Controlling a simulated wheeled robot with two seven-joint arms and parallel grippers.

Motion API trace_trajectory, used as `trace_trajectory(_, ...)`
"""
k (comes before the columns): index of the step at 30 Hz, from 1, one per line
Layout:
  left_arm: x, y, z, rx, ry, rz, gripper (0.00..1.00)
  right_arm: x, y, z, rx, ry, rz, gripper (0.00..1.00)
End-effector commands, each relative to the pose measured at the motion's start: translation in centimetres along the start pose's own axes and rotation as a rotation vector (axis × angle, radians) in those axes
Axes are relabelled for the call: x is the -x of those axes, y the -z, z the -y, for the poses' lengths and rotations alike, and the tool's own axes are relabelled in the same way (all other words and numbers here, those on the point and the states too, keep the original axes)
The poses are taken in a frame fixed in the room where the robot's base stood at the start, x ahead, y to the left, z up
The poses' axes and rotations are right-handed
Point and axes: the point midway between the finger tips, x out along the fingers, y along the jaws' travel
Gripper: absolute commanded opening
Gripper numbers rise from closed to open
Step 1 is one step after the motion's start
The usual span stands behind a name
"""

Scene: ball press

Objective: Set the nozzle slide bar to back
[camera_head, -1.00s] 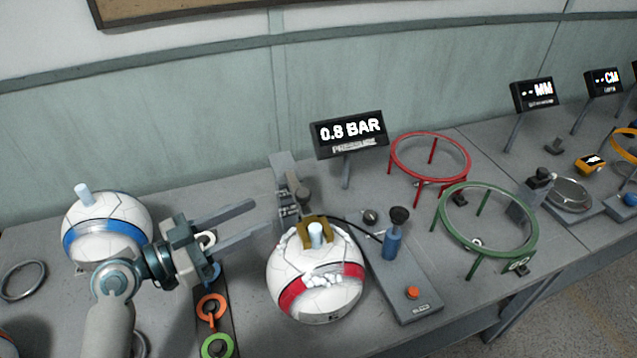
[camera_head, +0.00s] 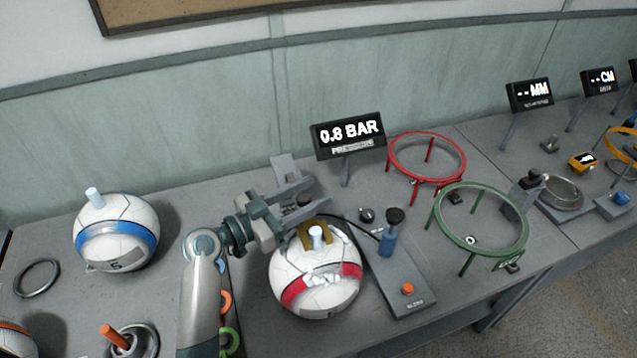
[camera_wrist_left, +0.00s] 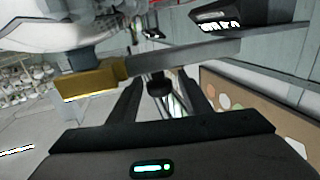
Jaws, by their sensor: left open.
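The red-banded white ball (camera_head: 316,284) sits on the bench with a light-blue plug on top and a gold bracket (camera_head: 326,241) beside the plug. Behind it is the grey nozzle slide mechanism (camera_head: 285,167), partly hidden by my gripper. My left gripper (camera_head: 316,195) is open over the mechanism, its fingers pointing right. A dark knob (camera_head: 304,200) shows between the fingers. In the left wrist view the dark knob (camera_wrist_left: 159,87) lies between the two fingers, near the grey bar (camera_wrist_left: 190,60) and gold bracket (camera_wrist_left: 88,80). I cannot tell whether the fingers touch the knob.
A display (camera_head: 349,133) reads 0.8 BAR. A grey panel (camera_head: 402,270) with a blue pump and orange button is right of the ball. Red (camera_head: 428,178) and green (camera_head: 466,250) ring stands are farther right. A blue-banded ball (camera_head: 115,232) stands at left.

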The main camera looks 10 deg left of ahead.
Motion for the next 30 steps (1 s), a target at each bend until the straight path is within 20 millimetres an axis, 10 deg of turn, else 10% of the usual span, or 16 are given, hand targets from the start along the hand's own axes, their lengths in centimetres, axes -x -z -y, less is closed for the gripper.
trace_trajectory(18, -2.5, -0.1, 0.0, 0.000, 0.000, 0.000, 0.44, 0.9, 0.2, 0.1, 0.000, 0.001, -0.002, 0.00)
trace_trajectory(24, -2.5, 0.0, 0.0, 0.000, 0.000, 0.000, 0.00, 1.0, 0.2, 0.1, 0.000, 0.001, -0.002, 0.00)
trace_trajectory(30, -2.6, -0.2, 0.2, -0.001, 0.000, 0.000, 0.00, 0.6, 0.1, 0.1, 0.000, 0.001, -0.002, 0.00)
